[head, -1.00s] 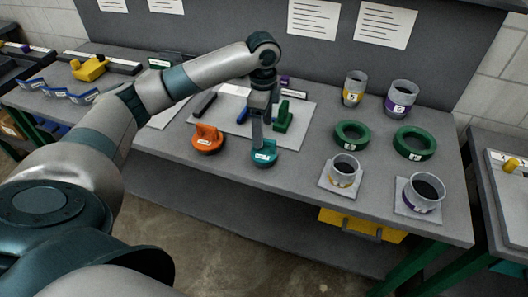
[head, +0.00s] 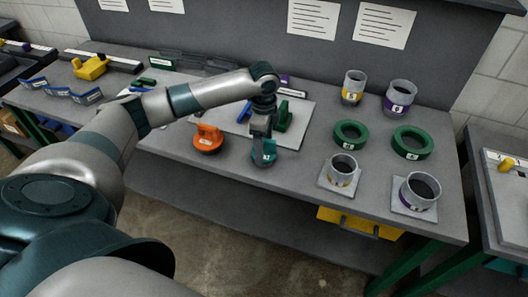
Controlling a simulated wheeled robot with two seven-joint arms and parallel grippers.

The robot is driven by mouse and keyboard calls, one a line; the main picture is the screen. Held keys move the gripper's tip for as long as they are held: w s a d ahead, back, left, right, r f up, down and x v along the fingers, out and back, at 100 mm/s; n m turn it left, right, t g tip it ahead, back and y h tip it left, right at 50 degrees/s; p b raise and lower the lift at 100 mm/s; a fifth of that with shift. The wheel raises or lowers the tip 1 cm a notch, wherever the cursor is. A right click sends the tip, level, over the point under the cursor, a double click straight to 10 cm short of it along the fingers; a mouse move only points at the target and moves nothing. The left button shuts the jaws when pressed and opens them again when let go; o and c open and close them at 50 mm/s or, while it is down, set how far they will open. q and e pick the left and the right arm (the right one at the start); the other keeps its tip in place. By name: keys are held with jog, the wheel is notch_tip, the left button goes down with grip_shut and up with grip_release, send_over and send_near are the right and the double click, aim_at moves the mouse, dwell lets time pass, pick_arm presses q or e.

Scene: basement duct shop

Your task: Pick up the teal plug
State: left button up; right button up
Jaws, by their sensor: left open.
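The teal plug (head: 264,157) is a round disc with an upright grip and a white label, near the front edge of the workbench. My left gripper (head: 262,136) points down right over it, with its fingers at the plug's upright grip. The fingers hide part of the plug, and I cannot tell whether they touch it. The plug rests on the bench. My right gripper is not in view.
An orange plug (head: 208,139) stands close by on the left. A green piece (head: 284,118) is just behind on a grey board (head: 303,112). Green rings (head: 412,142) and grey cups (head: 342,171) stand to the right. A wall rises behind the bench.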

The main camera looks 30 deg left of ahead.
pick_arm(q)
jog(key=shift+s+f+p, duration=0.1)
jog(key=shift+f+p, duration=0.3)
jog(key=shift+f, duration=1.2)
jog(key=c, duration=0.9)
